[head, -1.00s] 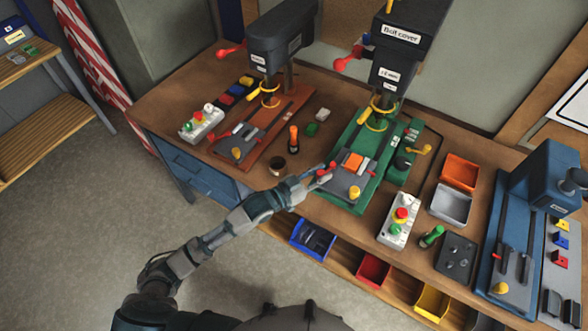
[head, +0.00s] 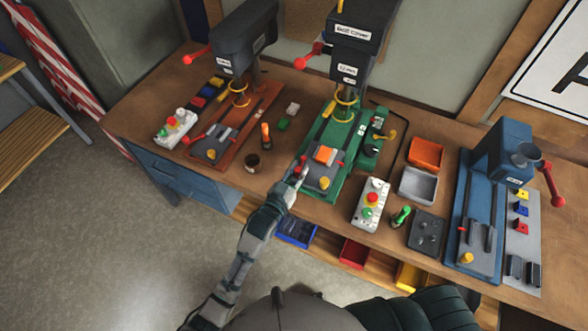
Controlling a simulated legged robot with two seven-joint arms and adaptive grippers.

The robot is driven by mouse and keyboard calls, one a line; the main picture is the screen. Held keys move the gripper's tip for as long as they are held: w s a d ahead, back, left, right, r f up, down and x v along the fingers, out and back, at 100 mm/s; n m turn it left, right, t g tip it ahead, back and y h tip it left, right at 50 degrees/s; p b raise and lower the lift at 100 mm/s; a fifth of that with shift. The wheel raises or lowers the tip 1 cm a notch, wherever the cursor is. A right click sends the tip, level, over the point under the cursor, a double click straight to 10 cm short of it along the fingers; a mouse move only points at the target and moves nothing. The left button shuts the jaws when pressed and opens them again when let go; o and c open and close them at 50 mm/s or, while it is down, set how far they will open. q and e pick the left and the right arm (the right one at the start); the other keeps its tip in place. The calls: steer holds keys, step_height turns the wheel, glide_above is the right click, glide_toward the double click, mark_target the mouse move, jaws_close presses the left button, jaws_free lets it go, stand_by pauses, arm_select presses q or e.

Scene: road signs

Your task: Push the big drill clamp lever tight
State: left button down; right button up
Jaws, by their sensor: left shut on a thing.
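The big drill (head: 362,25) has a dark head labelled as a belt cover and stands on a green base (head: 343,135). A grey clamp (head: 320,179) sits on the front of this base, with an orange block (head: 325,154) in it and a yellow knob (head: 324,183) at its front. My left gripper (head: 299,172) reaches the clamp's left side, where the red clamp lever (head: 304,160) is. It is shut on the lever, though the fingers are small and partly hide it. My right gripper is not in view.
A smaller drill (head: 235,42) on a red-brown base stands to the left, and a blue machine (head: 490,160) to the right. A control box (head: 371,204) and a green-handled tool (head: 401,216) lie right of the clamp. Coloured bins (head: 353,252) sit under the bench edge.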

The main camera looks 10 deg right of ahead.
arm_select(q)
steer(key=shift+d, duration=0.1)
steer(key=c, duration=0.9)
jaws_free()
steer(key=shift+c, duration=0.2)
steer(key=v, duration=1.2)
